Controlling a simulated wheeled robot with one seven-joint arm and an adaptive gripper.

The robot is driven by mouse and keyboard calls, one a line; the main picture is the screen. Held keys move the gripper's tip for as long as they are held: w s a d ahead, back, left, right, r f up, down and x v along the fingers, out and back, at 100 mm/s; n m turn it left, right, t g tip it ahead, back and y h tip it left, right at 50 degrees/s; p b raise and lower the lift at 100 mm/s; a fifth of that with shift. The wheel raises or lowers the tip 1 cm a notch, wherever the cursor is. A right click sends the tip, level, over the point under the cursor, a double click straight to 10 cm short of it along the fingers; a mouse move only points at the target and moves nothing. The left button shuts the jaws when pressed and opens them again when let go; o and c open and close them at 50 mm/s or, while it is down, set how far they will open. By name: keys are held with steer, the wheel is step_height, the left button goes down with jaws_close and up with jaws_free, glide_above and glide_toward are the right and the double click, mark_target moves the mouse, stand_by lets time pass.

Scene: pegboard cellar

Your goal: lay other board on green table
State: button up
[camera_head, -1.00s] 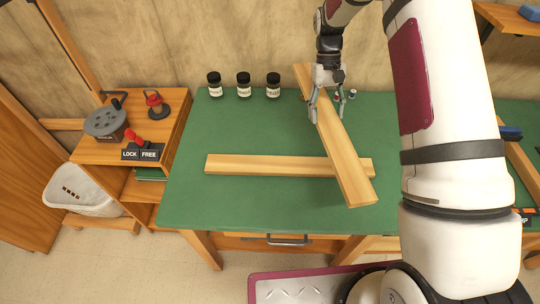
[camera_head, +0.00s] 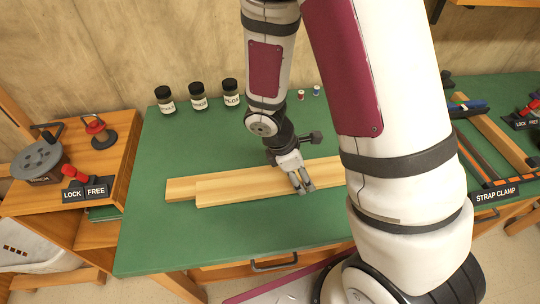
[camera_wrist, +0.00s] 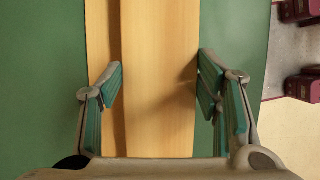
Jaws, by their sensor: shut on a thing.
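My gripper (camera_head: 303,188) is shut on a long pale wooden board (camera_head: 240,191) over the green table (camera_head: 225,235). The held board runs left to right, and my arm hides its right end. The other board (camera_head: 180,189) lies on the table just behind it, nearly parallel, its left end sticking out further. In the wrist view the fingers (camera_wrist: 160,88) stand either side of the held board (camera_wrist: 160,40), which partly covers the other board (camera_wrist: 97,40). I cannot tell whether the held board touches the table or the other board.
Three dark-capped jars (camera_head: 198,97) and two small spools (camera_head: 308,94) stand along the back. A side stand at left holds a LOCK/FREE lever plate (camera_head: 85,190). Strap clamps (camera_head: 490,170) lie at right. The table's front strip is clear.

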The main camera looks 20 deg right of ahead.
steer(key=w, duration=0.4)
steer(key=w+d+f, duration=0.1)
steer(key=w, duration=0.4)
steer(key=w+d, duration=0.1)
steer(key=w, duration=0.4)
steer(key=shift+d+f, duration=0.1)
steer(key=shift+f, duration=0.05)
steer(key=shift+w+f+p, duration=0.2)
steer(key=shift+f, duration=0.7)
steer(key=shift+w+f+p, duration=0.15)
steer(key=shift+f+p, duration=0.05)
steer(key=shift+f, duration=0.65)
steer(key=o, duration=1.1)
steer(key=shift+f, duration=0.15)
steer(key=shift+o, duration=0.6)
